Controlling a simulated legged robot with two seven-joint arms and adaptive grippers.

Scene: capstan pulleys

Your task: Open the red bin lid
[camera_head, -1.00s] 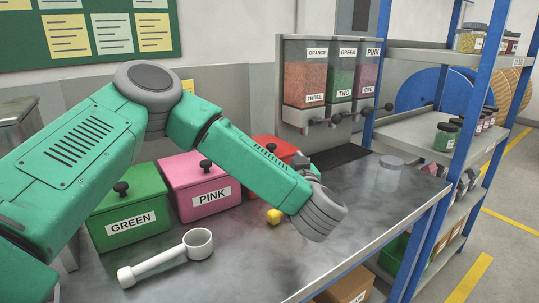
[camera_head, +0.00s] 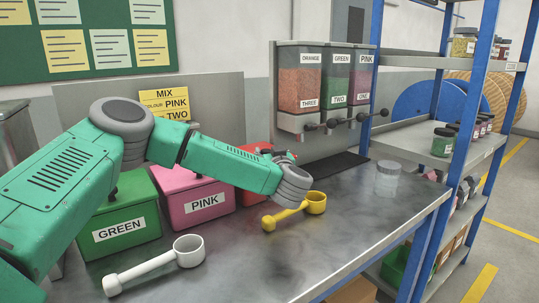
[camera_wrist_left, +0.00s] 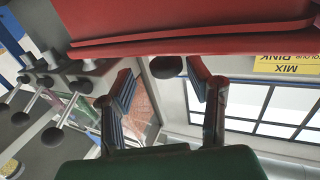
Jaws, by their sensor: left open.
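The red bin (camera_head: 256,149) stands on the bench behind my left forearm in the head view, and most of it is hidden. In the left wrist view its red lid (camera_wrist_left: 190,35) fills the top, upside down, with a dark round knob (camera_wrist_left: 167,67). My left gripper (camera_wrist_left: 163,73) is open, with one finger on each side of the knob. I cannot tell whether the fingers touch it. The lid looks closed. In the head view the wrist hides most of the gripper. My right gripper is not in view.
A pink bin (camera_head: 195,207) and a green bin (camera_head: 122,228) stand left of the red one. A white scoop (camera_head: 155,265) and a yellow scoop (camera_head: 294,212) lie in front. Dispensers (camera_head: 325,85) with levers are behind. A clear jar (camera_head: 387,180) stands at the bench's right.

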